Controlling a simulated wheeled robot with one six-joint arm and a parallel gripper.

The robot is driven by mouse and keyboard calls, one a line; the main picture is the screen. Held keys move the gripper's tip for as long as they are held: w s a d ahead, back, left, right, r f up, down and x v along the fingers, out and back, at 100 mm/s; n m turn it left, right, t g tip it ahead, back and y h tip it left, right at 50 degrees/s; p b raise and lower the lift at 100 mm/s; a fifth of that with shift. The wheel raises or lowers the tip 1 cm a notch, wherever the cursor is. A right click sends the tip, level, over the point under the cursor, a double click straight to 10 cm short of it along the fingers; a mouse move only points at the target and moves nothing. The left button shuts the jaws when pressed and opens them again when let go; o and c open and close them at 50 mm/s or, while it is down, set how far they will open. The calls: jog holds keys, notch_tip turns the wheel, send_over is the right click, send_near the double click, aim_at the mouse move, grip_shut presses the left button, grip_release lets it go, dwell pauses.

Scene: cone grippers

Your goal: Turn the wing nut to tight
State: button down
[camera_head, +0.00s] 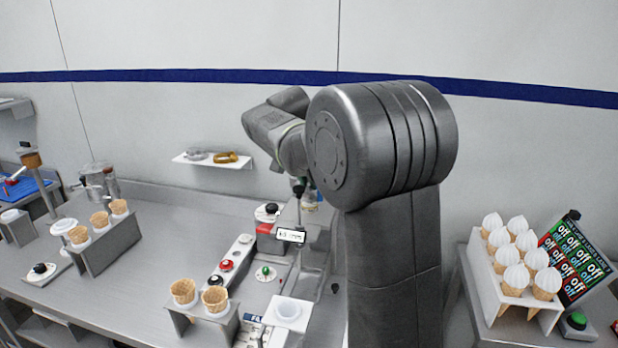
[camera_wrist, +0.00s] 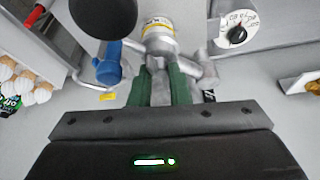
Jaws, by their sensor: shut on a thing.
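In the wrist view, my gripper (camera_wrist: 164,66) has its two green fingers close together on a grey metal piece, which looks like the wing nut (camera_wrist: 157,62). A grey lobe extends to the right of the fingers. Just beyond them is a white cylinder (camera_wrist: 158,36) with a yellow band and dark lettering. The fingers hide much of the nut, so its angle is hard to tell. In the head view, my arm hides most of this spot.
A white dial with a black knob (camera_wrist: 237,35) is close on the right in the wrist view, and a blue fitting (camera_wrist: 108,66) on the left. In the head view, a small display (camera_head: 291,235), a cone holder (camera_head: 205,317) and a rack of filled cones (camera_head: 484,273) stand on the counter.

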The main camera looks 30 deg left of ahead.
jog(key=shift+a+r+m+h, duration=0.1)
jog(key=shift+m+h, duration=0.3)
jog(key=shift+m, duration=0.7)
jog(key=c, duration=1.4)
grip_release()
jog(key=shift+o, duration=0.2)
jog(key=v, duration=1.3)
jog(key=shift+r, duration=0.35)
jog(key=shift+a, duration=0.1)
jog(key=x, duration=1.3)
jog(key=shift+f, duration=0.45)
jog(key=shift+r, duration=0.1)
